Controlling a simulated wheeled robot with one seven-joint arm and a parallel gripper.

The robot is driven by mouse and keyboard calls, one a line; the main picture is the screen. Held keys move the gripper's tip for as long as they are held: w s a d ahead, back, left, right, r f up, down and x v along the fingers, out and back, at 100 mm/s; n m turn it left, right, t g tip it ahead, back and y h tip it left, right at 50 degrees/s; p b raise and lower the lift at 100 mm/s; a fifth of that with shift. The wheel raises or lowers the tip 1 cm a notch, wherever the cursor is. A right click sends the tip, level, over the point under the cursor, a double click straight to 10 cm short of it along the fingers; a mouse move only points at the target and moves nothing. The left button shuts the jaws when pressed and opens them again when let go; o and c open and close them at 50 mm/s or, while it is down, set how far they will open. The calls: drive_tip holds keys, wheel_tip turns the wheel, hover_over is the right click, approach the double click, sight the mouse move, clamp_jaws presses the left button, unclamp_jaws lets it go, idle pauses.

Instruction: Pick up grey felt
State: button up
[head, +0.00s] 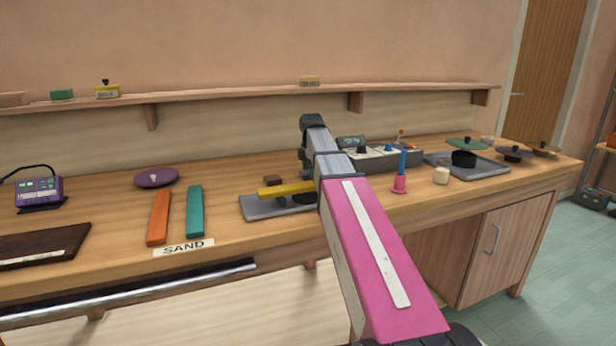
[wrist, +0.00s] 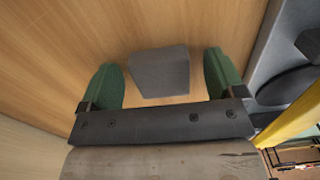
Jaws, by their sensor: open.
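The grey felt (wrist: 158,72) is a small grey block on the wooden worktop in the wrist view. My gripper (wrist: 161,62) is open, with one green finger on each side of the felt. Gaps of bare wood show between the felt and both fingers, the left gap a little wider at the top. I cannot tell how far the fingertips are above the wood. In the head view my pink arm covers this area, and I cannot make out the felt or the fingers there.
A grey tray (head: 262,208) with a yellow bar (head: 285,190) lies close beside the gripper. Orange (head: 158,218) and teal (head: 195,211) bars lie left. A grey control box (head: 382,158), a pink-based peg (head: 400,184) and a cream cylinder (head: 441,175) stand right. A shelf (head: 230,94) runs behind.

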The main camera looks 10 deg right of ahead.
drive_tip(key=c, duration=1)
